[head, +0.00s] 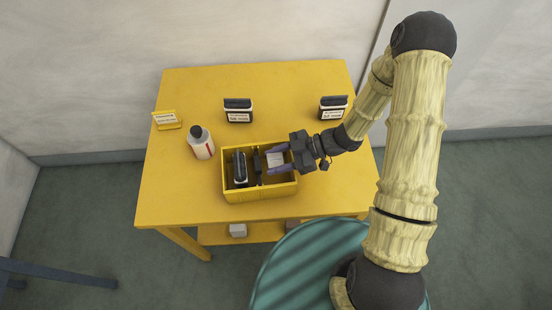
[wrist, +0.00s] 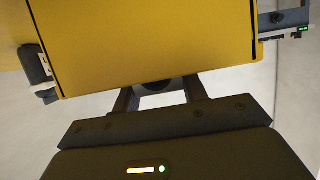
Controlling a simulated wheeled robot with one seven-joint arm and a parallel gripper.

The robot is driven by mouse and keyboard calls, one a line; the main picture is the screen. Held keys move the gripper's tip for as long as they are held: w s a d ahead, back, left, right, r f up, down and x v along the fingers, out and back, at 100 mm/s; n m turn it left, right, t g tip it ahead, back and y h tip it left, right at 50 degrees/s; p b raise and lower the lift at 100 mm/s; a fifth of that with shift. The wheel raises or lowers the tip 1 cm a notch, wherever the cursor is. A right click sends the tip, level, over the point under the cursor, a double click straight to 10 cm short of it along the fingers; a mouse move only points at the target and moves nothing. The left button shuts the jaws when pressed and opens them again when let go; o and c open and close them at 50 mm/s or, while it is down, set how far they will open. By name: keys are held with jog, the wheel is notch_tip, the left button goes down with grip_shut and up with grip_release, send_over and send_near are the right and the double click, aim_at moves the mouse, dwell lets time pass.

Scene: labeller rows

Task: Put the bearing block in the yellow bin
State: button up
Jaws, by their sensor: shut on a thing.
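The yellow bin (head: 262,194) stands open on the front of the yellow table. My gripper (head: 279,159) reaches in from the right, with its fingers over the right part of the bin. It is shut on a pale block (head: 274,160) with dark lines on its face, which I take to be the bearing block. I cannot tell whether this block touches the bin. A black block with a white edge (head: 240,170) is in the left part of the bin.
Two black-and-white labelled units (head: 238,112) (head: 333,109) stand at the back of the table (head: 185,95). A white bottle (head: 202,146) with a dark cap is left of the bin. A yellow sign (head: 166,120) is at the left edge. The table's front left is clear.

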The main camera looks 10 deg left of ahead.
jog(key=shift+f, duration=0.6)
jog(key=o, duration=1)
jog(key=shift+o, duration=0.2)
jog(key=shift+r, duration=0.5)
jog(key=shift+w+d+r, duration=0.15)
jog(key=shift+r, duration=0.1)
jog(key=b+v, duration=0.1)
jog(key=v, duration=1)
jog(key=shift+d, duration=0.35)
